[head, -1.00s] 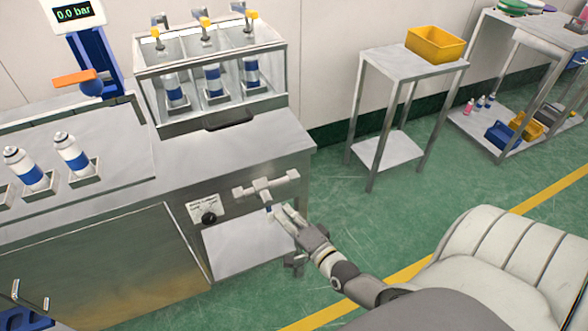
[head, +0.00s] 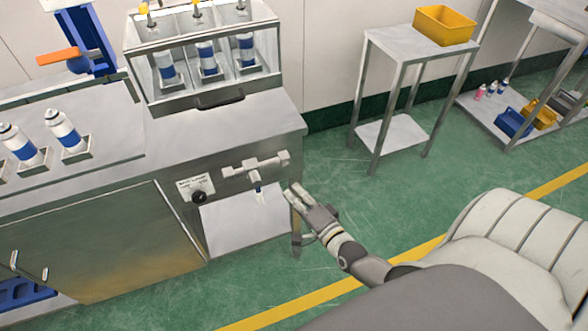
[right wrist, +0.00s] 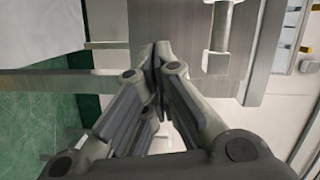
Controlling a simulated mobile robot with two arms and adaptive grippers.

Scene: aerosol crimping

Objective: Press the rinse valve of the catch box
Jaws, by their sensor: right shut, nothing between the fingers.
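A metal T-shaped valve fitting (head: 256,169) sticks out of the bench front below the clear-walled box (head: 207,60). A small blue part (head: 259,188) hangs under it, with a pale piece below that I cannot make out. My right gripper (head: 293,194) is shut and empty, just right of and slightly below the fitting, with a visible gap. In the right wrist view its fingers (right wrist: 160,60) are together, left of a metal T-shaped part (right wrist: 219,40). My left gripper is not in view.
The clear-walled box holds several white-and-blue cans under yellow-topped fittings. Cans in holders stand on the steel bench (head: 250,130) at left. A small steel table (head: 400,42) carries a yellow bin (head: 445,25). Green floor is clear between bench and table.

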